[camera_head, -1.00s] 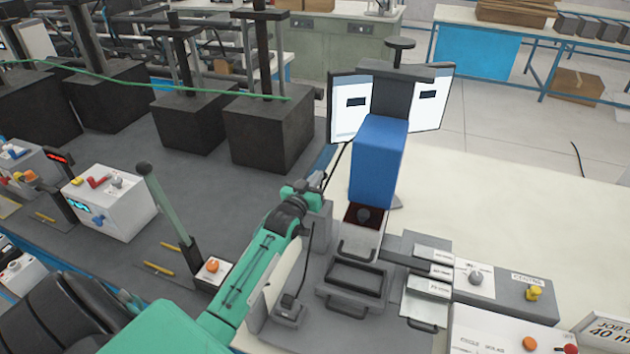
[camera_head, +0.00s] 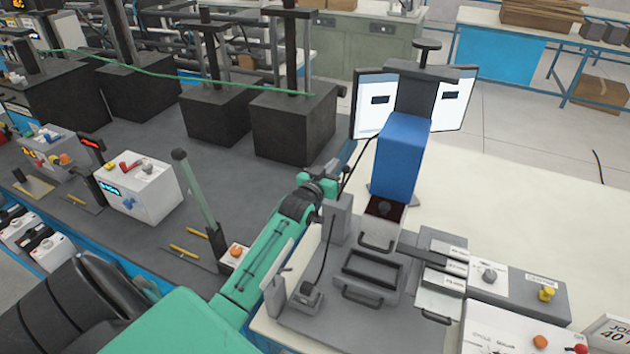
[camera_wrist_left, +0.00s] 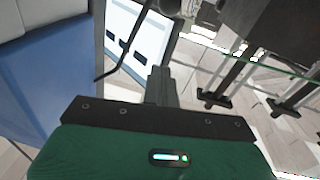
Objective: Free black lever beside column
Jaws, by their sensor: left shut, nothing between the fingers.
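The column (camera_head: 416,95) is a dark upright post with a blue block (camera_head: 402,155) on its front. A thin black lever (camera_head: 357,155) slants down from the column's left side. In the left wrist view the lever (camera_wrist_left: 124,45) is a bent dark rod in front of a white panel. My left gripper (camera_head: 333,180) is left of the blue block, near the lever's lower end. Its fingers (camera_wrist_left: 160,84) are shut and empty, and the lever appears just left of them in the wrist view. I cannot tell whether they touch it. My right gripper is out of view.
A grey base plate with a dark tray frame (camera_head: 370,276) lies below the blue block. Grey control boxes (camera_head: 490,280) stand at the right. A grey-green lever (camera_head: 197,195) and a white control box (camera_head: 138,187) stand left of my arm. The pale tabletop (camera_head: 540,200) is clear at right.

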